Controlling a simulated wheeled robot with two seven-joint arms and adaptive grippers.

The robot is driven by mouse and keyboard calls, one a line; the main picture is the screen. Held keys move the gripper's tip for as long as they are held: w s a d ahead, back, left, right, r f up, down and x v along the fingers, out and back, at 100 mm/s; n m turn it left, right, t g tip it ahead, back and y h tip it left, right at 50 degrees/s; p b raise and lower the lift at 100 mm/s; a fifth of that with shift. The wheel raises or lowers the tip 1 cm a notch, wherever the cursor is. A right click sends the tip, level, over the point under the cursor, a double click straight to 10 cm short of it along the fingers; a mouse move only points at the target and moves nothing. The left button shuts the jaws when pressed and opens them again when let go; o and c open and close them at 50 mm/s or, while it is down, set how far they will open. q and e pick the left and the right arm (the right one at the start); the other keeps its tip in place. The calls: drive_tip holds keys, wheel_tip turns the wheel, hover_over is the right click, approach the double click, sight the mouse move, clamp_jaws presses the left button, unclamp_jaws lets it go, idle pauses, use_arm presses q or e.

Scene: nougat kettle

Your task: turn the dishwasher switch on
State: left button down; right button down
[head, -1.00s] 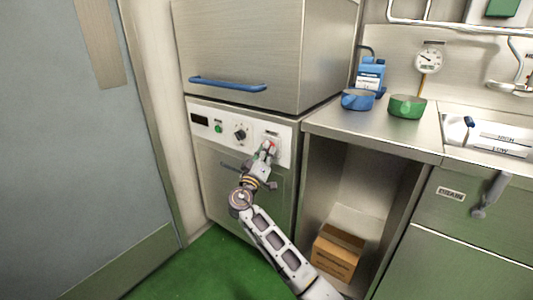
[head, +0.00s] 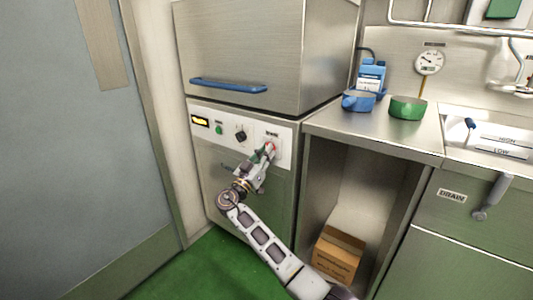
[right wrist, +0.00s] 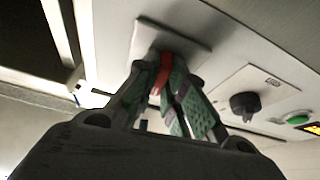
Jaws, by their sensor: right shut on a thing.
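The dishwasher (head: 250,60) stands left of the counter, with a white control panel below its hood. The dishwasher switch, red where it shows (head: 271,146), sits at the right end of the panel. My right gripper (head: 266,152) is at the switch. In the right wrist view its fingers (right wrist: 168,85) are shut on the red switch handle (right wrist: 160,74), in front of a square plate. Much of the switch is hidden by the fingers. The panel display (head: 200,122) glows yellow; it also shows in the right wrist view (right wrist: 298,119). My left gripper is not in view.
A black knob (head: 240,133) and a green button (head: 219,129) sit left of the switch. A blue handle (head: 228,85) crosses the hood above. A cardboard box (head: 339,254) lies under the counter. Blue and green pans (head: 407,107) stand on top. A grey door is at left.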

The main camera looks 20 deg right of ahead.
drive_tip(key=shift+f+m+g, duration=0.15)
drive_tip(key=shift+m+g, duration=0.15)
drive_tip(key=shift+m, duration=0.6)
drive_tip(key=c, duration=1.5)
unclamp_jaws()
drive_tip(key=v, duration=0.7)
drive_tip(key=shift+a, duration=0.25)
